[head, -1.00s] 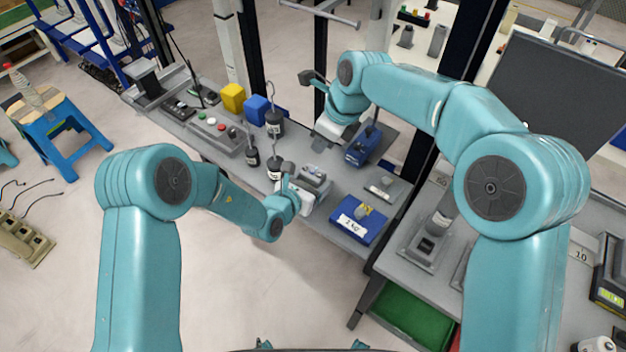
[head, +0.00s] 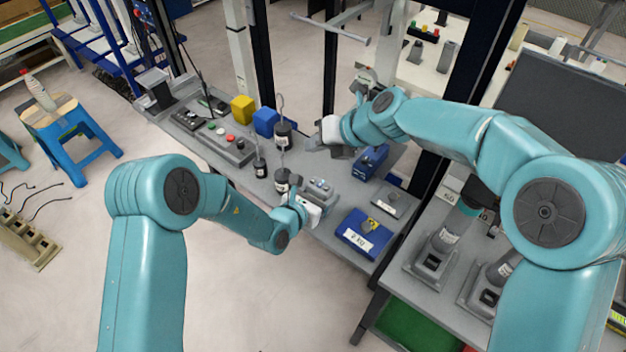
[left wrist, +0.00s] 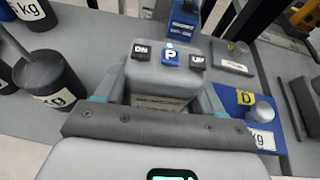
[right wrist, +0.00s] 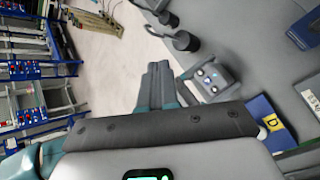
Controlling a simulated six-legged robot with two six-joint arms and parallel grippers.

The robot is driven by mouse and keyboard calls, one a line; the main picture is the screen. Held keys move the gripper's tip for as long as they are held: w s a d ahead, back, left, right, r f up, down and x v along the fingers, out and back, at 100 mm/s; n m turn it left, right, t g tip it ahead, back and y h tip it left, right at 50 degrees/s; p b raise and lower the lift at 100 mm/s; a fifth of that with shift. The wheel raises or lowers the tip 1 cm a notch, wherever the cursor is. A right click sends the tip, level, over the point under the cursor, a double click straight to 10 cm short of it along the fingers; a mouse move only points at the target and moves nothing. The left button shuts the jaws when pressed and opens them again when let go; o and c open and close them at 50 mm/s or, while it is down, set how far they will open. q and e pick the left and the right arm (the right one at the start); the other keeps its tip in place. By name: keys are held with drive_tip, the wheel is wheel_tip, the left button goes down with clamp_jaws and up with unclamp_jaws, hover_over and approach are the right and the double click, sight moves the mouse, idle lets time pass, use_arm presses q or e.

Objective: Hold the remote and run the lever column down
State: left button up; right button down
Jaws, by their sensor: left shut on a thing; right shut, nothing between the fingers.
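The remote (head: 320,187) is a small grey box on the bench. In the left wrist view it (left wrist: 160,78) shows a blue P button between dark DN and UP buttons. My left gripper (head: 311,197) is shut on the remote, one finger on each side. My right gripper (head: 318,144) is shut and empty, above and behind the remote in the head view. In the right wrist view its closed fingertips (right wrist: 157,75) are left of the remote (right wrist: 211,80), apart from it. I cannot tell for sure which upright is the lever column; a pale column (head: 241,55) stands behind the bench.
Hooked dark weights (head: 282,135) stand left of the remote. A blue box (head: 371,162) and a blue block marked with a kg label (head: 362,235) lie to its right. A button panel (head: 222,137), yellow cube (head: 243,109) and blue cube (head: 265,122) sit farther left.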

sight(313, 181)
drive_tip(key=shift+w, duration=0.1)
drive_tip(key=shift+f, duration=4.4)
drive_tip(key=shift+f, duration=0.15)
drive_tip(key=shift+f, duration=0.25)
